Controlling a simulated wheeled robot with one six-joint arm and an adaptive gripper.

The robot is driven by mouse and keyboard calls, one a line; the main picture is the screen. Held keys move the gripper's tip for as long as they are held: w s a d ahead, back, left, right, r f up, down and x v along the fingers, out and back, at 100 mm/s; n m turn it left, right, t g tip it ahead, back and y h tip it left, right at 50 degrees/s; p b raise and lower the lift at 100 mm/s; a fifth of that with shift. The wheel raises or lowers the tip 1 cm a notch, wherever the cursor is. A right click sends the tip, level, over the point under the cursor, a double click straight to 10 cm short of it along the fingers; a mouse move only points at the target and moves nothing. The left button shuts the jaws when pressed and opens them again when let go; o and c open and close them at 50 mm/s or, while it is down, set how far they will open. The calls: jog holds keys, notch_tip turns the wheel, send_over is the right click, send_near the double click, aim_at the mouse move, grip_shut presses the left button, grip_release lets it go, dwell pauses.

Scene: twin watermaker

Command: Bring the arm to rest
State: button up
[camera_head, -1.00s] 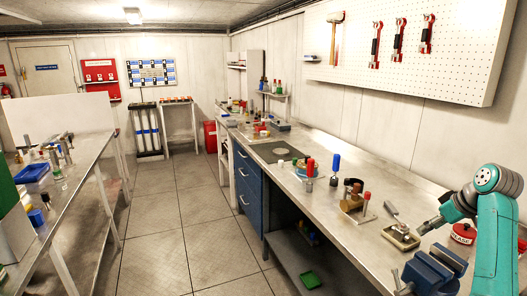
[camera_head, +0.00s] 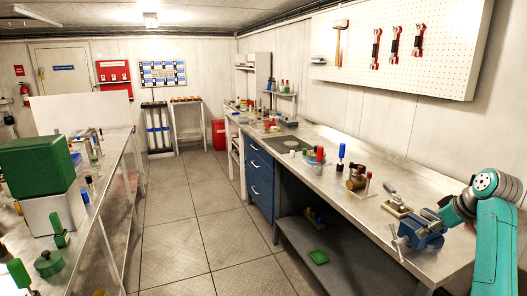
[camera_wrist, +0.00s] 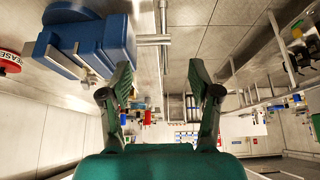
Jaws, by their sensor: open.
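My teal arm (camera_head: 492,225) is folded at the right edge of the head view, beside the right bench. My gripper shows in the wrist view (camera_wrist: 160,85) with its two dark fingers spread apart and nothing between them. In the head view the gripper end is partly hidden near the blue vise (camera_head: 420,232). The vise also shows large at the upper left of the wrist view (camera_wrist: 88,42). I cannot tell the exact gap between the gripper and the vise.
The right bench (camera_head: 345,208) holds tools, a blue-handled tool (camera_head: 342,152) and small parts. A pegboard (camera_head: 440,50) hangs above it. The left bench carries a green box (camera_head: 36,165). The tiled floor (camera_head: 180,225) between the benches is clear.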

jog(key=s+a+f+m+t, duration=0.15)
jog(key=a+f, duration=0.35)
jog(key=f, duration=0.6)
jog(key=s+a+f+m, duration=0.15)
jog(key=a+f, duration=0.35)
jog(key=f, duration=0.6)
jog(key=s+a+f+t+h, duration=0.1)
jog(key=s+a+f, duration=0.5)
jog(key=s+f, duration=0.15)
jog(key=s+a+f+t+h, duration=0.1)
jog(key=s+a+f+t, duration=0.1)
jog(key=s+a+f, duration=0.45)
jog(key=s+a+r+m+t+h, duration=0.1)
jog(key=s+a, duration=0.2)
jog(key=s, duration=0.9)
jog(key=s+a+r+m+t, duration=0.1)
jog(key=s+a, duration=0.2)
jog(key=s, duration=0.9)
jog(key=s+a+r+n+t+y, duration=0.1)
jog(key=s+a+r+t, duration=0.1)
jog(key=s+r, duration=1.3)
jog(key=shift+s+a+r+t, duration=0.35)
jog(key=shift+s+a+r, duration=0.05)
jog(key=shift+a+r, duration=0.25)
